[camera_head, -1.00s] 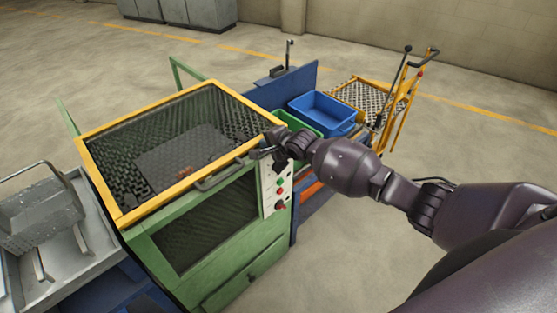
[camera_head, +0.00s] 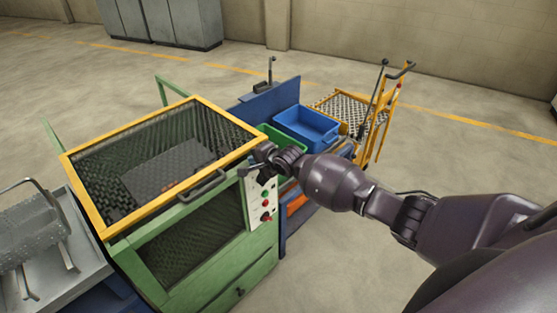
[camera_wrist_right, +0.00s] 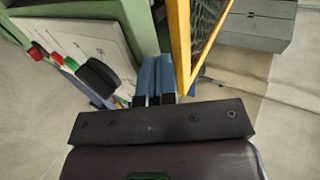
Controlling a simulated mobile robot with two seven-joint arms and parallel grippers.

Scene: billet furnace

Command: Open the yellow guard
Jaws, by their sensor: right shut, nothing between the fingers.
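The yellow guard (camera_head: 89,196) is a yellow frame with dark mesh. It lies across the top of the green machine (camera_head: 213,277), and a dark bar handle (camera_head: 203,187) sits on its front edge. My right gripper (camera_head: 246,171) is beside the guard's front right corner, to the right of the handle and apart from it. In the right wrist view, its blue fingers (camera_wrist_right: 155,82) are shut with nothing between them. The guard's yellow edge (camera_wrist_right: 181,42) stands just right of them there; whether they touch it I cannot tell. My left gripper is out of view.
Right of the machine are a blue bin (camera_head: 306,128) and a yellow trolley (camera_head: 383,120). A grey tray table (camera_head: 88,263) stands at left. Open floor lies at the right.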

